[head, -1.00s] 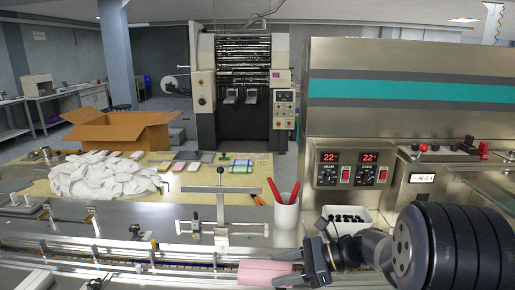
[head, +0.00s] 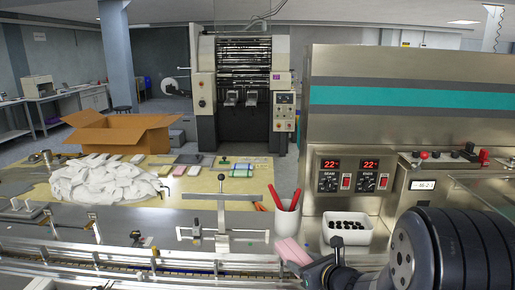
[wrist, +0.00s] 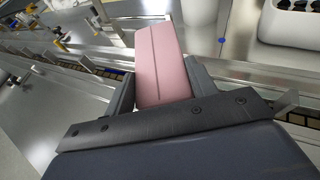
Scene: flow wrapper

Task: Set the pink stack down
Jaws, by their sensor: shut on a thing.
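The pink stack (head: 292,252) is a long pink block with a seam along it. In the wrist view the pink stack (wrist: 160,65) sits between the two dark fingers of my gripper (wrist: 162,90), which is shut on it. In the head view my gripper (head: 312,266) is at the bottom, right of centre, with the stack tilted up and to the left. The stack shows in front of the metal rails, close to the white cup; I cannot tell whether it touches anything below.
A white cup (head: 287,222) with red-handled tools stands just behind the stack. A white bin (head: 347,232) of dark pieces is to the right. Metal conveyor rails (head: 140,262) run along the front. A pile of white packets (head: 105,180) lies at the left.

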